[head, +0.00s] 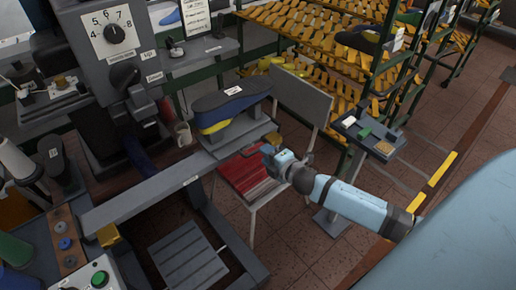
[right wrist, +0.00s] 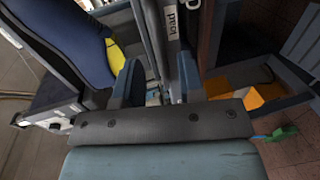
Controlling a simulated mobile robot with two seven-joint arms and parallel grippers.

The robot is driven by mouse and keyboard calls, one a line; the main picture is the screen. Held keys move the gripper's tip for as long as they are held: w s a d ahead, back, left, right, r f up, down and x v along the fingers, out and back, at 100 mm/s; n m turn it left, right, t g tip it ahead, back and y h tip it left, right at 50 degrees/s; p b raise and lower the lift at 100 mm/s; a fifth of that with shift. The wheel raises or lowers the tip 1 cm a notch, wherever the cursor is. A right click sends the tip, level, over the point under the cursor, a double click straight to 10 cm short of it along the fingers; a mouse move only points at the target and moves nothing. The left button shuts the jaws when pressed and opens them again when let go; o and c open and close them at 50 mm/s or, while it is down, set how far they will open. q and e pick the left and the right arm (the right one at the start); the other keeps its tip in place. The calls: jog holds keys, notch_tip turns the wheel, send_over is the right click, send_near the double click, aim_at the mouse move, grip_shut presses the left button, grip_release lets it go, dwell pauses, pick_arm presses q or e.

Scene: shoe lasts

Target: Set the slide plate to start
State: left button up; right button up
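The slide plate (head: 262,128) is a grey plate at the right end of a long grey rail (head: 140,190). A dark blue and yellow shoe last (head: 232,103) lies above it on a grey block. My right gripper (head: 268,150) is at the plate's right front edge, by a small brown knob (head: 273,138). In the right wrist view, the two fingers of my right gripper (right wrist: 158,82) stand apart, with grey bars and a labelled strip (right wrist: 171,22) beyond and between them. Whether they touch anything is unclear. My left gripper is not in view.
A chair (head: 300,100) with a red seat stands behind my right gripper. A small stand (head: 365,135) is to its right. Yellow racks fill the back.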

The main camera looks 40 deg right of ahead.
aim_at(246, 139)
jog(key=shift+x, duration=2.35)
grip_shut()
